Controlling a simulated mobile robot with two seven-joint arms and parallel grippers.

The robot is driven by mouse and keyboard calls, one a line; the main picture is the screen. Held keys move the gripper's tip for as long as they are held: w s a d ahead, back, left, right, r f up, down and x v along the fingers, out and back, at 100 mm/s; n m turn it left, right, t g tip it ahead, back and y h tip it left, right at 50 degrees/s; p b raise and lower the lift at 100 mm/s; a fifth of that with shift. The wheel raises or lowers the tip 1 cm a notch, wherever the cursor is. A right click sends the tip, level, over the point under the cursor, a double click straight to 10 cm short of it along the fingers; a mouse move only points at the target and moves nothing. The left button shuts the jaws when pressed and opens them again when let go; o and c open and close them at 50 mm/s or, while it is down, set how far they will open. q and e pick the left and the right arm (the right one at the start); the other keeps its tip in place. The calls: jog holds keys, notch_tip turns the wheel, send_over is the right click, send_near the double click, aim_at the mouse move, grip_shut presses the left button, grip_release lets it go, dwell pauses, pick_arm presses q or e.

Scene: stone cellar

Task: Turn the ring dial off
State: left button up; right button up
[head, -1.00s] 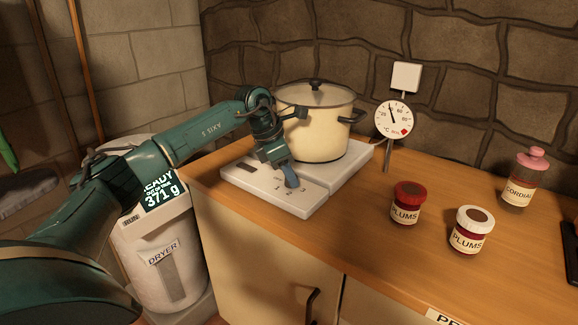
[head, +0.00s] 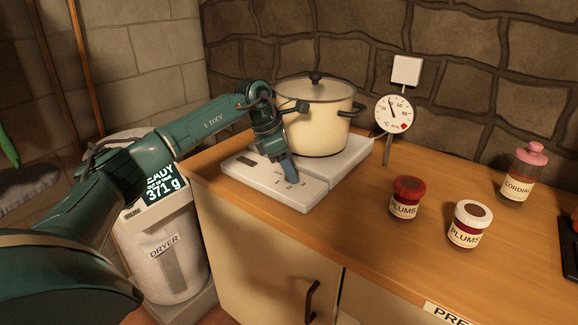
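The white hotplate (head: 318,202) stands at the left end of the wooden counter, with a cream pot (head: 318,128) and its lid on the back part. Its front panel carries small printed marks and a dark slot. My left gripper (head: 290,176) is down at this panel, its bluish fingertips at the printed marks. The ring dial itself cannot be made out; the gripper covers that spot. I cannot tell whether the fingers are open or closed on something. My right gripper is not in view.
A dial thermometer (head: 394,113) on a stand is right of the pot. Two plum jars (head: 405,198) (head: 469,225) and a cordial bottle (head: 519,173) stand further right. A dryer bin (head: 170,250) with a display stands left of the counter.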

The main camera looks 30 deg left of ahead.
pick_arm(q)
jog(key=shift+o, duration=0.4)
jog(key=v, duration=1.3)
jog(key=shift+p, duration=0.3)
jog(key=shift+r, duration=0.1)
